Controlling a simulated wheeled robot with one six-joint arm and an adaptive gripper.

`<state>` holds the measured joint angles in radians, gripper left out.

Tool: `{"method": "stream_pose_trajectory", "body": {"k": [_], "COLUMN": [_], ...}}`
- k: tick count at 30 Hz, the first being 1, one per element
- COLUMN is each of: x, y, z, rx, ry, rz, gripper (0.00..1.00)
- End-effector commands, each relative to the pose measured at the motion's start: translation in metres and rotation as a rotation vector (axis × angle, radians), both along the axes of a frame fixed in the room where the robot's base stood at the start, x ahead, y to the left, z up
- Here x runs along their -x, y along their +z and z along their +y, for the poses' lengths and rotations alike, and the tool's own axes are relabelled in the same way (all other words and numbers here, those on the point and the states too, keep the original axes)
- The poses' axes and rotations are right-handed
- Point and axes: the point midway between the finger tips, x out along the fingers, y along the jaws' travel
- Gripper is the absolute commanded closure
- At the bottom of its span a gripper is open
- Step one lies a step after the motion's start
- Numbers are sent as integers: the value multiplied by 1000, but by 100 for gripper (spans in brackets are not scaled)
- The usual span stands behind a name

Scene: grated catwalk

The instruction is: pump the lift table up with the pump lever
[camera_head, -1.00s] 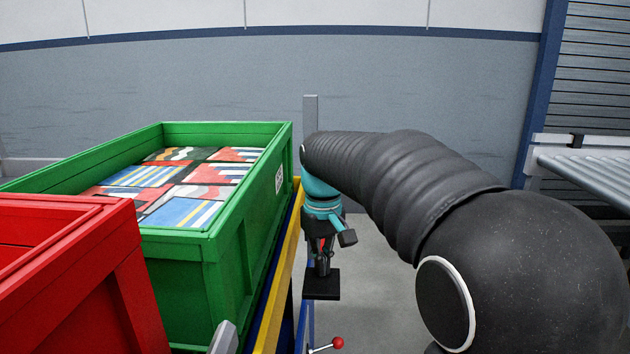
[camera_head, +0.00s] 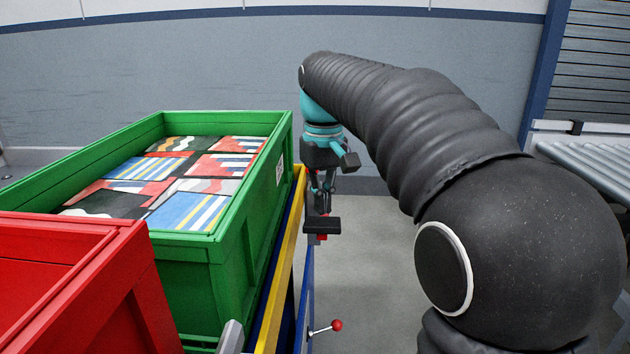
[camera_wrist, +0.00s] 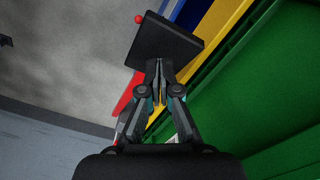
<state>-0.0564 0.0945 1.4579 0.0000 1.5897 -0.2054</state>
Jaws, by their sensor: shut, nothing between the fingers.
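The lift table shows its yellow and blue edge (camera_head: 282,268) along the right side of a green crate (camera_head: 250,215). The pump lever ends in a flat black pad (camera_head: 322,225) with red just under it. In the wrist view the pad (camera_wrist: 163,42) lies just beyond my fingertips, with a red bar (camera_wrist: 126,98) running behind the fingers. My gripper (camera_head: 322,207) points down above the pad, with its fingers shut and empty; they also show in the wrist view (camera_wrist: 158,64). I cannot tell whether the fingertips touch the pad. Most of the lever is hidden.
The green crate holds several striped, patterned boxes (camera_head: 185,208). A red crate (camera_head: 110,290) stands in front of it. A red-knobbed rod (camera_head: 337,326) sticks out below the pad. A roller conveyor (camera_head: 595,165) stands at the right. Grey floor (camera_head: 370,275) is open beside the table.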

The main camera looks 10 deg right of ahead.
Motion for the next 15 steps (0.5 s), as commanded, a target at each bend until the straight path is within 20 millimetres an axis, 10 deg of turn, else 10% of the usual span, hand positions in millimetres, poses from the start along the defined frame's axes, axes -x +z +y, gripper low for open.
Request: {"method": "stream_pose_trajectory", "body": {"k": [15], "x": [0], "y": [-35], "z": [0], "rx": [0], "ry": [0], "rz": [0], "gripper": [100]}}
